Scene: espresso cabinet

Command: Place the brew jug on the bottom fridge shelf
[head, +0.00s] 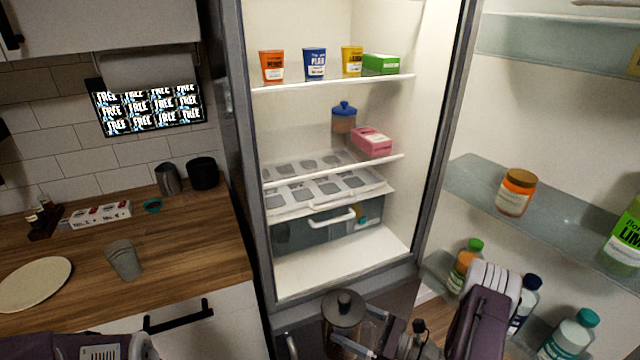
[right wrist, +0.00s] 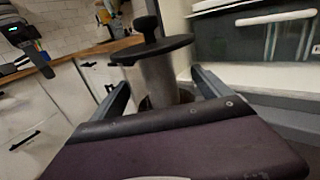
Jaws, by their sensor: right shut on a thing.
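The brew jug (head: 343,308), a clear cylinder with a dark lid and knob, is held upright in front of the fridge at the bottom of the head view. My right gripper (head: 362,332) is shut on it; in the right wrist view the jug (right wrist: 158,75) stands between the two fingers. The lowest wire-like shelf (head: 330,190) in the fridge lies above a grey drawer (head: 300,236). The bare white fridge floor (head: 345,268) is below the drawer. A purple part of my left arm shows at the lower left; its fingertips are hidden.
The open fridge door with shelves (head: 545,200) of bottles and jars stands at right. A pink box (head: 371,141) and a blue-lidded jar (head: 344,117) sit on the middle shelf. A counter (head: 180,240) with a grey cup (head: 123,260) is at left.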

